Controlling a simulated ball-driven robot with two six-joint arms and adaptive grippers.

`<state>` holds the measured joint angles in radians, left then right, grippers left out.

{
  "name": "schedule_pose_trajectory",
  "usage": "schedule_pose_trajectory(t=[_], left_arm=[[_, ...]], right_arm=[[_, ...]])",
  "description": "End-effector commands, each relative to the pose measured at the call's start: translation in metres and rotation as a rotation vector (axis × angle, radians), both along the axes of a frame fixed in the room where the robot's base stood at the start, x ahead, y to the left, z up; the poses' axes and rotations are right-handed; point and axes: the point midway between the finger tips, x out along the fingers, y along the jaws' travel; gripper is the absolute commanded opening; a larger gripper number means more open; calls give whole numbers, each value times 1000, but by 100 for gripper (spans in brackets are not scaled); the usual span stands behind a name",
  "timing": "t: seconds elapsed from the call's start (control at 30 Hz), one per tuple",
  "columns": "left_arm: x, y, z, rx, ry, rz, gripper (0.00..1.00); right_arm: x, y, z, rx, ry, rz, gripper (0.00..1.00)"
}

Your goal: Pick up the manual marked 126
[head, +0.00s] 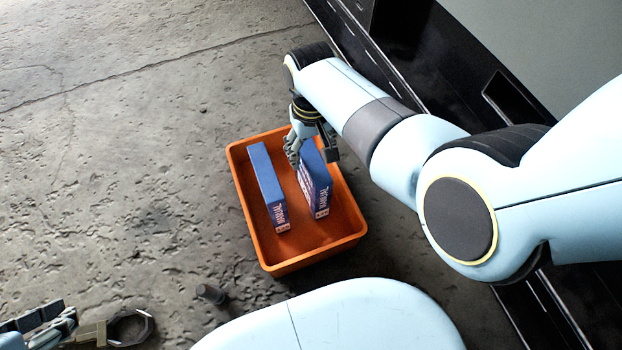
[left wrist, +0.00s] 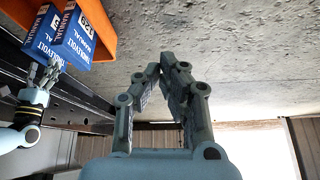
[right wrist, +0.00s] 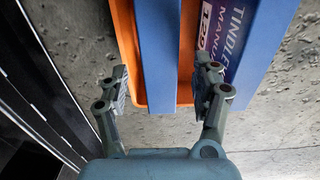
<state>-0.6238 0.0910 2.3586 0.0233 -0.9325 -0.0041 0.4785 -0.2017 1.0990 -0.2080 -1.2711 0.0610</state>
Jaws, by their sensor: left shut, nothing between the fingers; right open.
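Two blue manuals stand on edge in an orange crate (head: 351,238) in the head view. The left manual (head: 266,186) is clear of any gripper; the right manual (head: 315,182) is under my right gripper (head: 312,153). That gripper is open, its fingers on either side of the right manual's upper edge, which also shows in the right wrist view (right wrist: 160,60). In the left wrist view the nearer manual (left wrist: 88,38) shows a similar number. My left gripper (left wrist: 162,72) is shut and empty, away from the crate.
The crate stands on rough grey concrete floor (head: 120,150), open to its left. A dark panelled unit (head: 375,60) runs along the right.

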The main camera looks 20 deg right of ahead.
Motion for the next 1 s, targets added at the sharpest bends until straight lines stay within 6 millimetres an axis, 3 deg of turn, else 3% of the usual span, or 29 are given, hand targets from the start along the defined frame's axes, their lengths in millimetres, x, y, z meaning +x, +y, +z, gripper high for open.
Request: schedule_pose_trajectory(t=[0.03, 0.3, 0.8, 1.0], left_arm=[[-1, 0, -10, -1, -23, 1, 0], [4, 0, -35, -2, -202, -5, 0], [6, -1, -39, -5, -303, -10, 0], [6, -1, -39, -5, -302, -10, 0]], right_arm=[[-1, 0, -7, 0, 4, 0, 65], [-1, 0, -23, 0, 4, 0, 65], [1, 0, -27, 0, 0, -1, 65], [0, 0, -27, 0, 0, -1, 39]])
